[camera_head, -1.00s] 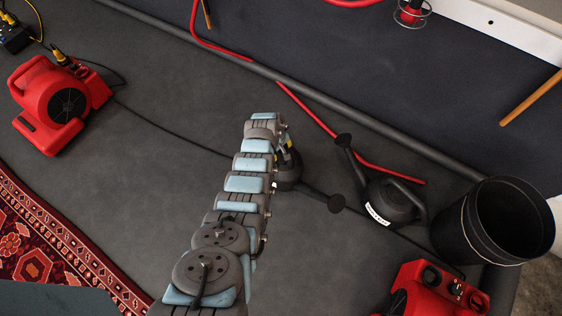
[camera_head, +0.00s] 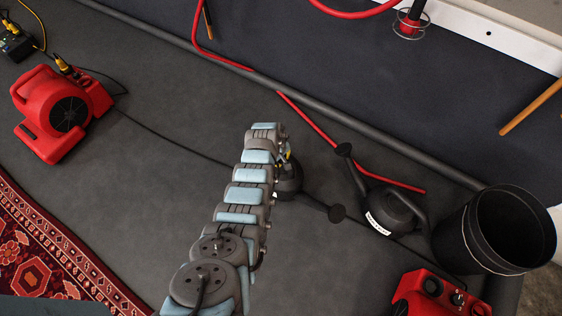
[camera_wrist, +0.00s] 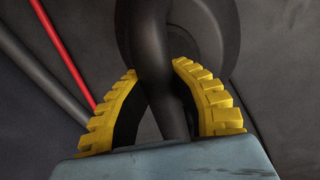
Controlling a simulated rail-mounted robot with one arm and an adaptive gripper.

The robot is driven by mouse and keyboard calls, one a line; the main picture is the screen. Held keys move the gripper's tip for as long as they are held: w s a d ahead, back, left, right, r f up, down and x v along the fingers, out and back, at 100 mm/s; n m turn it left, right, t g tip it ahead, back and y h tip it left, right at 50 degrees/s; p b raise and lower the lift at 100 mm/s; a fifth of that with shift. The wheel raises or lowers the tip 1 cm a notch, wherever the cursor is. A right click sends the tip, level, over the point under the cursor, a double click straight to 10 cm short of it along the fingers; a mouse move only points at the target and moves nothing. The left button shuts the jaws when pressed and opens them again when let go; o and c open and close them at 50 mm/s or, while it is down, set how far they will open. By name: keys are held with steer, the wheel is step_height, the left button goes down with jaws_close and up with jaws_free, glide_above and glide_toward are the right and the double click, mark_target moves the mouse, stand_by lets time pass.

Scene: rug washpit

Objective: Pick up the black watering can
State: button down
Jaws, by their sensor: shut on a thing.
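Two black watering cans lie in the head view. One can (camera_head: 290,180) is partly hidden behind my arm, with its spout pointing right to a round rose (camera_head: 337,213). My gripper (camera_head: 284,160) is at this can, with little of its fingers showing. In the wrist view, its yellow-padded fingers (camera_wrist: 160,110) are shut on the dark curved handle (camera_wrist: 153,50), with the round can body behind. I cannot tell whether the can is clear of the floor. The other can (camera_head: 405,208), with a white label, stands to the right, apart from my gripper.
A black bucket (camera_head: 470,235) stands at the right, above a red machine (camera_head: 432,292). A red blower (camera_head: 50,110) is at the left, above a patterned rug (camera_head: 40,250). A red hose (camera_head: 310,117) and grey pipe (camera_head: 345,110) run behind the cans.

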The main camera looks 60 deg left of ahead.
step_height(320, 180, up, 3)
steer(key=shift+r+p, duration=0.15)
steer(key=shift+p, duration=0.45)
steer(key=shift+s+d+r, duration=0.1)
steer(key=shift+s+r, duration=0.2)
steer(key=shift+r, duration=0.25)
steer(key=s+d+r+p, duration=0.4)
steer(key=s+d+r, duration=0.4)
steer(key=s, duration=0.2)
steer(key=shift+s+r+p, duration=0.3)
steer(key=shift+r, duration=0.1)
steer(key=c, duration=1.7)
jaws_free()
steer(key=shift+c, duration=0.2)
jaws_close()
